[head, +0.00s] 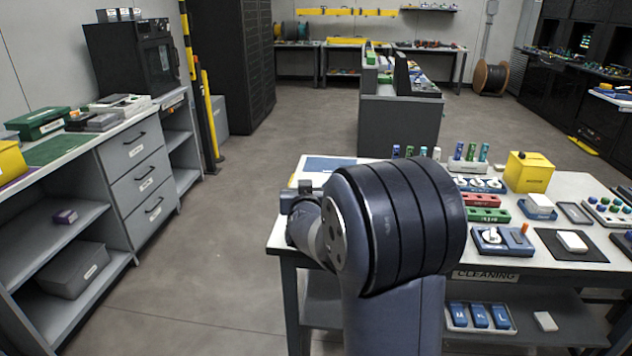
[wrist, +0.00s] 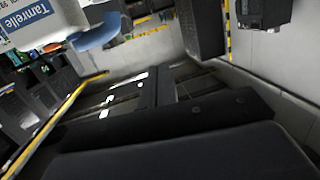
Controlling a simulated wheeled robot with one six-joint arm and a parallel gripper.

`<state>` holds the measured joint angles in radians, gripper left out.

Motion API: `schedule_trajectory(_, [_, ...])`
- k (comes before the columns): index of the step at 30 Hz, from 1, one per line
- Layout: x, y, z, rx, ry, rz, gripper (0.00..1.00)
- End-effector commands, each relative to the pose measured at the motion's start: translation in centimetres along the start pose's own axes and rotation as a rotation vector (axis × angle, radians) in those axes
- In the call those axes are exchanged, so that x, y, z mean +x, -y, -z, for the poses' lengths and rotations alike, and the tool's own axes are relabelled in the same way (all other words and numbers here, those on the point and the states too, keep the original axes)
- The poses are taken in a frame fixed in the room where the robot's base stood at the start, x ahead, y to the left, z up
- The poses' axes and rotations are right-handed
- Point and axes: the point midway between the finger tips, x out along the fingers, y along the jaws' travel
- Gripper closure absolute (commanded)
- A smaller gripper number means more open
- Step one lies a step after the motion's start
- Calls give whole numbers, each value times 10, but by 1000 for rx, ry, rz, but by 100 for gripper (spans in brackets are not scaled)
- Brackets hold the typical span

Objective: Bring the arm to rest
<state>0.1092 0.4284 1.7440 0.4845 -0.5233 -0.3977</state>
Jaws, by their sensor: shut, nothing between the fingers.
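My arm (head: 400,240) fills the middle of the head view, its large dark ringed joint raised in front of the bench's left part. A smaller wrist part of mine (head: 303,215) shows to its left, over the bench's left edge. My gripper (wrist: 170,135) shows as dark bars across the bottom of the wrist view, shut with nothing held. Its fingers are hidden in the head view. The wrist view looks out over the room at a tilt, clear of any near surface.
The cleaning bench (head: 460,264) carries a yellow box (head: 529,172), red (head: 482,200) and green holders and other small devices, close to my arm. A drawer counter (head: 145,170) stands left. Open floor (head: 205,270) lies between. A labelled white-and-blue thing (wrist: 35,15) shows in the wrist view.

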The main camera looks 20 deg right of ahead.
Motion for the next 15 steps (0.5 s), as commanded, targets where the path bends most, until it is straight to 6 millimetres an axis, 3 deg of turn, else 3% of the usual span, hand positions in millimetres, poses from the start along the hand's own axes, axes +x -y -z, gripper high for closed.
schedule_trajectory(6, [-21, 15, 1, 0, 0, 1, 100])
schedule_trajectory(15, [-24, 16, 0, 1, 0, -1, 100])
